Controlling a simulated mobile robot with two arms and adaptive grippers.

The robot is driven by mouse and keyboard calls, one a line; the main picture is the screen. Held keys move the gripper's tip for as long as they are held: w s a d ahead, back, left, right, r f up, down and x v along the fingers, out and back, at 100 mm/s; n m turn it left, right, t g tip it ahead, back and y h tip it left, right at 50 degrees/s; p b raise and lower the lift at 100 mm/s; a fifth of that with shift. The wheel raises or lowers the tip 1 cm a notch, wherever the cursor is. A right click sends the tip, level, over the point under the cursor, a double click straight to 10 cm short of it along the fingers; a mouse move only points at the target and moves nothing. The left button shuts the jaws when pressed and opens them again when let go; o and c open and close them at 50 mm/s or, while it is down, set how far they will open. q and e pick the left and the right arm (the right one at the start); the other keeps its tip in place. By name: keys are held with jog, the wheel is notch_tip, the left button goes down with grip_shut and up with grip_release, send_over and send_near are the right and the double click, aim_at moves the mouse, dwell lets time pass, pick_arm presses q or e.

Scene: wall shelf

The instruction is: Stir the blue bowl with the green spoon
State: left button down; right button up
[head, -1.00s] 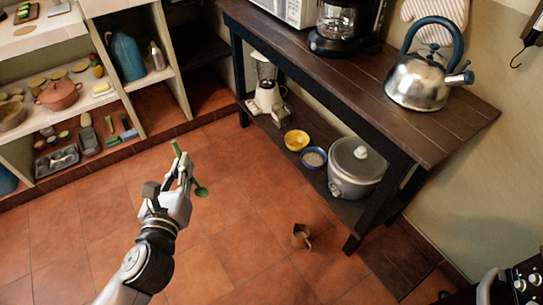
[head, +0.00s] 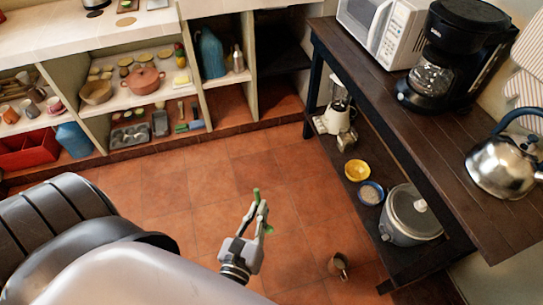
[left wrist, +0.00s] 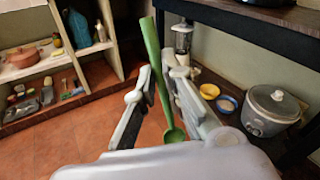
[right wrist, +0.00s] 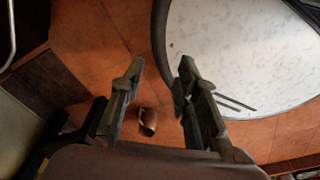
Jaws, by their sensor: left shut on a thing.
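The blue bowl (head: 381,187) stands on the lower shelf of the dark table, with something pale grey inside. It also shows in the left wrist view (left wrist: 236,105). My left gripper (head: 256,212) is shut on the green spoon (head: 257,194), out over the floor to the left of the bowl and apart from it. In the left wrist view the spoon (left wrist: 151,40) is slightly tilted, handle up and scoop down between the fingers (left wrist: 160,82). My right gripper (right wrist: 158,85) is open and empty in the right wrist view, and is not seen in the head view.
A yellow bowl (head: 357,171) stands behind the blue bowl, a grey cooker (head: 410,220) in front of it, and a blender (head: 338,112) farther back. The table top (head: 430,140) overhangs them. A brown cup (head: 338,266) is on the floor. A round white surface (right wrist: 240,50) lies near my right gripper.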

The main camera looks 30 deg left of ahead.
pick_arm(q)
jog(key=w+d+f+m+g+h+p, duration=0.2)
jog(key=w+f+m+g+h+p, duration=0.1)
jog(key=w+g, duration=0.3)
jog(key=w+d+f+m+g+h+p, duration=0.2)
jog(key=w+m+g, duration=0.3)
jog(key=g, duration=0.5)
jog(key=shift+w+f+g+h+p, duration=0.45)
jog(key=shift+w+h, duration=0.3)
jog(key=shift+h, duration=0.15)
dwell(0.4)
